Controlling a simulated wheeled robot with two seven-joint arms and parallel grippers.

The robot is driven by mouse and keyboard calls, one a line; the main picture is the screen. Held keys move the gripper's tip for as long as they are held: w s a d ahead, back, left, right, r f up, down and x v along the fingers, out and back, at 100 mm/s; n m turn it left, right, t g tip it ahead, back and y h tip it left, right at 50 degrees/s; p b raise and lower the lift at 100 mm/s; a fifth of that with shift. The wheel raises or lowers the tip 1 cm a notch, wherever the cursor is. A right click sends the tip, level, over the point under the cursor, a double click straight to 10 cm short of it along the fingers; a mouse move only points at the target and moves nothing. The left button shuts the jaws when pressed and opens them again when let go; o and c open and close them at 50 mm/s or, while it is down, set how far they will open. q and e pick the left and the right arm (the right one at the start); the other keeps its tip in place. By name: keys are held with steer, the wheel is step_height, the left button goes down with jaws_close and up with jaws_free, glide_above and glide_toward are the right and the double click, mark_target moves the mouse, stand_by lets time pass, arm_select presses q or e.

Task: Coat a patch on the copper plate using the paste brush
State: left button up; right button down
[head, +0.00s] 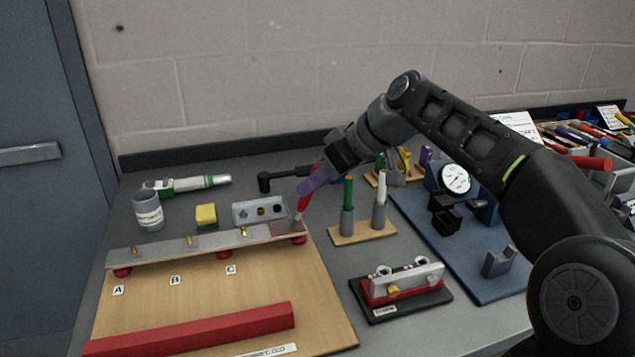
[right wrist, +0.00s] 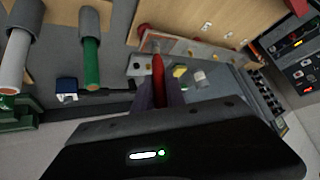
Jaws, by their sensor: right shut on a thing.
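My right gripper (head: 312,181) is shut on the red paste brush (head: 302,202), above the right end of the long metal bar. The brush points down toward the copper plate (head: 284,228), a brownish patch at that end of the bar. In the right wrist view the red brush (right wrist: 158,75) sits between the fingers, with its tip end close to the copper plate (right wrist: 155,46). I cannot tell whether the bristles touch it. My left gripper is not in view.
The bar (head: 205,246) rests on red supports over a wooden board (head: 190,295) marked A, B and C. A labelled jar (head: 148,212), a yellow sponge (head: 206,215) and a grey block with holes (head: 260,212) stand behind.

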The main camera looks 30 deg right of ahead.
mark_target(317, 164)
steer(key=shift+w+a, duration=0.1)
steer(key=shift+a, duration=0.25)
steer(key=shift+d, duration=0.2)
steer(key=shift+s+d, duration=0.2)
steer(key=shift+d, duration=0.45)
steer(key=shift+r+p, duration=1.65)
steer(key=shift+r, duration=0.4)
steer(key=shift+f, duration=0.1)
